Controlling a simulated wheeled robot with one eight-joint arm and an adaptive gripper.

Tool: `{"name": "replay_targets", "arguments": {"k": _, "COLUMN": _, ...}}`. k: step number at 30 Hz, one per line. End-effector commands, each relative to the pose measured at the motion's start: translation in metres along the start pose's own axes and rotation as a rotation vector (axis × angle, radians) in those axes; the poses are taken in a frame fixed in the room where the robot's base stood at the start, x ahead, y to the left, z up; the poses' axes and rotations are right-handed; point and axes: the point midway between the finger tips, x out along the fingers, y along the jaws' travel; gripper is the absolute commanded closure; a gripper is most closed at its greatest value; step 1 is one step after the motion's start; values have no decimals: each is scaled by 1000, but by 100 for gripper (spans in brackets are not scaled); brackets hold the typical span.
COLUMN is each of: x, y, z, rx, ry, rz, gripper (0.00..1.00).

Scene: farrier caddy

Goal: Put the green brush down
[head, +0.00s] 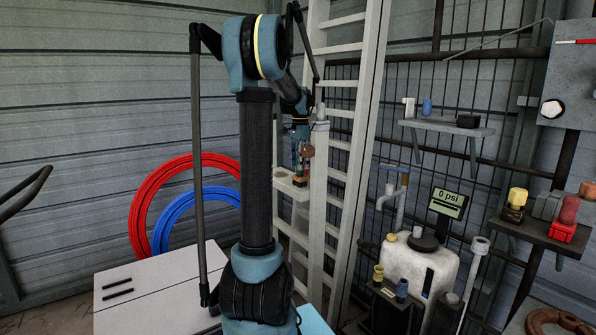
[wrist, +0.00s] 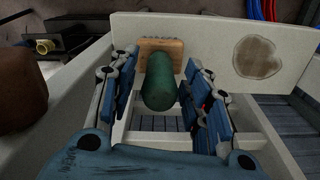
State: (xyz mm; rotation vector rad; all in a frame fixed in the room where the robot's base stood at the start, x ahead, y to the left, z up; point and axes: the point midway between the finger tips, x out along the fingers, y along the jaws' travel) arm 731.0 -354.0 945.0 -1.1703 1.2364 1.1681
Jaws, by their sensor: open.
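The green brush shows in the wrist view as a dark green handle (wrist: 161,84) with a tan wooden block (wrist: 165,50) at its far end. My gripper (wrist: 159,72) is open, with its blue fingers on either side of the handle. A gap shows on the left of the handle; the right finger is closer, and I cannot tell whether it touches. The brush is at a pale caddy (wrist: 215,40) with a slatted part below the handle. What supports the brush is not clear. In the head view my gripper (head: 301,150) is small, above the pale caddy (head: 292,187).
A white ladder (head: 345,130) stands right beside my gripper. Red (head: 142,205) and blue (head: 165,225) hose coils are behind. A brown rounded thing (wrist: 22,92) is left in the wrist view. A shelf (head: 450,127) and a white tank (head: 420,268) stand to the right.

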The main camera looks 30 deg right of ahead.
Motion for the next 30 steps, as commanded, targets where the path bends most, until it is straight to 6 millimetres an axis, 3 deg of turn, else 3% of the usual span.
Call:
{"name": "replay_targets", "arguments": {"k": 9, "x": -59, "y": 0, "z": 0, "rx": 0, "ry": 0, "rz": 0, "gripper": 56}}
{"name": "replay_targets", "arguments": {"k": 15, "x": -82, "y": 0, "z": 0, "rx": 0, "ry": 0, "rz": 0, "gripper": 56}}
{"name": "replay_targets", "arguments": {"k": 24, "x": -90, "y": 1, "z": 4, "rx": -9, "ry": 0, "rz": -1, "gripper": 56}}
{"name": "replay_targets", "arguments": {"k": 26, "x": -89, "y": 4, "z": 11, "rx": -30, "ry": 2, "rz": -3, "gripper": 56}}
{"name": "replay_targets", "arguments": {"k": 30, "x": -84, "y": 18, "z": 47, "rx": -132, "ry": 8, "rz": -13, "gripper": 56}}
